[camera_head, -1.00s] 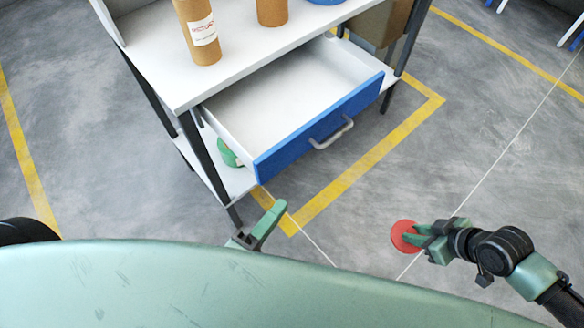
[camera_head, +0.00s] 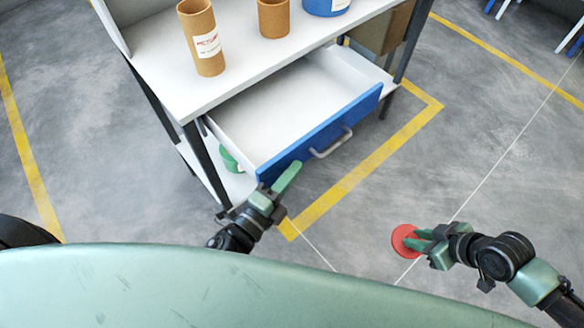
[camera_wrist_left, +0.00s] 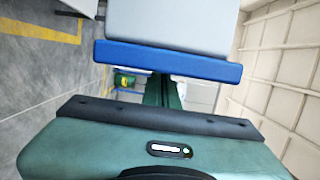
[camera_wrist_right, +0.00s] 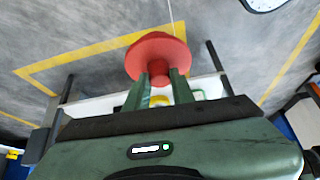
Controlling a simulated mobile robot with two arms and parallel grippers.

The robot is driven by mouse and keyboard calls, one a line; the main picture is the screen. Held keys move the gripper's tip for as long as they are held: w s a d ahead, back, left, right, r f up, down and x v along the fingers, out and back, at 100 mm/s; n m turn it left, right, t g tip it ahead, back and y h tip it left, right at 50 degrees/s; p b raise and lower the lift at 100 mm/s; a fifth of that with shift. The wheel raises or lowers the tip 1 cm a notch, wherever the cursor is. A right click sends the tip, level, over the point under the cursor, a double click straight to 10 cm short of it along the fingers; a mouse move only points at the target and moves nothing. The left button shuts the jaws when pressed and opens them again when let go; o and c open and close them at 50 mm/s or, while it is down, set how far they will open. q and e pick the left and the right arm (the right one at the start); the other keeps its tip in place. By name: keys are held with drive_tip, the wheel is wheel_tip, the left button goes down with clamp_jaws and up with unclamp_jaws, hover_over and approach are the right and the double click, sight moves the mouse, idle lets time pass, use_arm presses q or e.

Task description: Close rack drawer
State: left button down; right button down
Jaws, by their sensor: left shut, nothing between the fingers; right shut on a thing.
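The rack drawer (camera_head: 290,110) is pulled out of the white rack and looks empty. Its blue front (camera_head: 322,137) carries a grey handle (camera_head: 331,143). My left gripper (camera_head: 287,177) is shut and empty, close to the left end of the blue front; I cannot tell whether it touches. In the left wrist view the blue front (camera_wrist_left: 168,61) spans just beyond the fingers. My right gripper (camera_head: 418,240) is shut on a red round object (camera_head: 402,240), held out to the right away from the rack. The red object (camera_wrist_right: 157,55) also shows in the right wrist view.
The rack top (camera_head: 240,72) holds two brown cardboard tubes (camera_head: 202,40) (camera_head: 273,18) and a blue object (camera_head: 326,6). A green object (camera_head: 229,160) sits on the lower shelf. A cardboard box (camera_head: 383,28) is at the right.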

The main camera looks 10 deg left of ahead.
sight(245, 132)
use_arm(q)
drive_tip(key=shift+w+a, duration=0.1)
drive_tip(key=shift+a, duration=0.05)
drive_tip(key=w+a, duration=0.1)
drive_tip(key=a, duration=0.1)
drive_tip(key=w+a, duration=0.2)
drive_tip(key=w+a+p, duration=0.1)
drive_tip(key=a, duration=0.1)
drive_tip(key=shift+w+a+r, duration=0.1)
drive_tip(key=shift+w+a, duration=0.1)
drive_tip(key=shift+w, duration=0.15)
use_arm(e)
drive_tip(key=shift+r, duration=0.6)
use_arm(q)
drive_tip(key=w+a, duration=0.2)
drive_tip(key=a, duration=0.1)
drive_tip(key=w+a, duration=0.2)
drive_tip(key=a, duration=0.1)
drive_tip(key=w+a, duration=0.2)
drive_tip(key=a, duration=0.1)
drive_tip(key=shift+w, duration=0.3)
use_arm(e)
drive_tip(key=shift+f, duration=0.35)
drive_tip(key=shift+d, duration=0.1)
